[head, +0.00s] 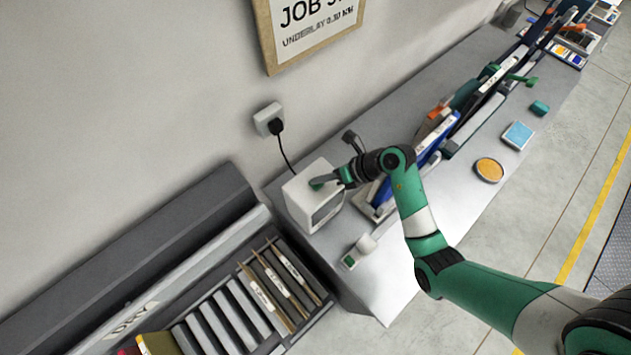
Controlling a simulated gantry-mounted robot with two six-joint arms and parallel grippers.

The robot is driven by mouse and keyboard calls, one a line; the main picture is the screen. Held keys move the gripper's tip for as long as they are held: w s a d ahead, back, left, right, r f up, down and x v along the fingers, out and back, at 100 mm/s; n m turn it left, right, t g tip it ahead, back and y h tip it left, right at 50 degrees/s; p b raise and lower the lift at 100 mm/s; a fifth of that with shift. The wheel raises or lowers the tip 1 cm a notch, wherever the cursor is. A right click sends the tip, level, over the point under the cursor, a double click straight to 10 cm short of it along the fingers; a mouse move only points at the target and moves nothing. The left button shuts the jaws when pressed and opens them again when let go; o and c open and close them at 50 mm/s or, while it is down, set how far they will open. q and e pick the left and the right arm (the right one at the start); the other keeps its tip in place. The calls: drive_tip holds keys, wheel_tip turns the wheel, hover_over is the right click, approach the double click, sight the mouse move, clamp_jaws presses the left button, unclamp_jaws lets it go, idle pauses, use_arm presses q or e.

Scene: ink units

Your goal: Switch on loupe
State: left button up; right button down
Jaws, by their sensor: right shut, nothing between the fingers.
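A white box-shaped device (299,204), which looks like the loupe, stands on the grey bench close to the wall. A dark opening or screen shows on its front right side. My right gripper (319,184) is shut and empty, with its green fingertips at the top of the white device. I cannot tell whether they touch it. The gripper hides part of the top, and I cannot make out a switch or a lit lamp. My left gripper is out of view.
A wall socket (267,117) holds a black plug with a cable. A slotted rack (210,310) stands at lower left. A small white item (366,243) and a small green-faced item (349,261) lie near the device. Binders (437,137) stand behind my arm. An orange disc (489,170) lies right.

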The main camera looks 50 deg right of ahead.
sight(320, 185)
drive_tip(key=shift+f, duration=0.1)
idle(0.5)
drive_tip(key=shift+f, duration=0.4)
drive_tip(key=shift+r+p, duration=0.45)
drive_tip(key=shift+p, duration=0.4)
wheel_tip(320, 185, up, 6)
drive_tip(key=p, duration=0.7)
drive_tip(key=shift+r+p, duration=0.1)
drive_tip(key=shift+p, duration=0.25)
